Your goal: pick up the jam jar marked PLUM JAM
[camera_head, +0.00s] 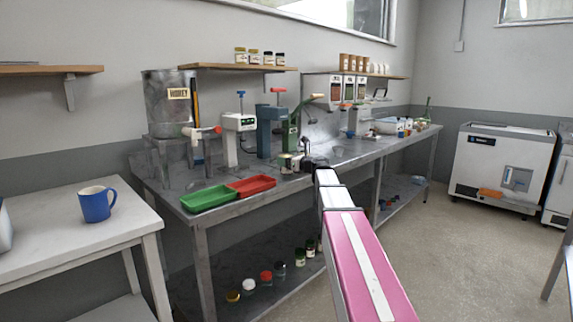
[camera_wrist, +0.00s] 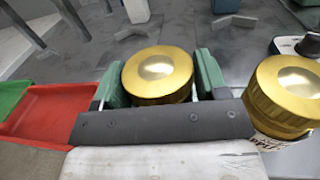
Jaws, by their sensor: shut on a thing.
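My gripper (camera_wrist: 161,80) is shut on a jar with a gold lid (camera_wrist: 158,72), one green-padded finger on each side of it in the wrist view. The lid hides this jar's label, so I cannot read whether it says PLUM JAM. A second gold-lidded jar (camera_wrist: 288,95) stands just to the right, apart from the fingers, with only a sliver of its label showing. In the head view my gripper (camera_head: 308,164) is small and dark over the steel bench, and the held jar cannot be made out clearly.
A red tray (camera_head: 252,185) and a green tray (camera_head: 209,199) lie on the steel bench (camera_head: 340,158), left of my gripper. Bench machines stand behind. Several jars, one with a red lid (camera_head: 266,277), stand on the lower shelf. A blue mug (camera_head: 96,206) is on the left table.

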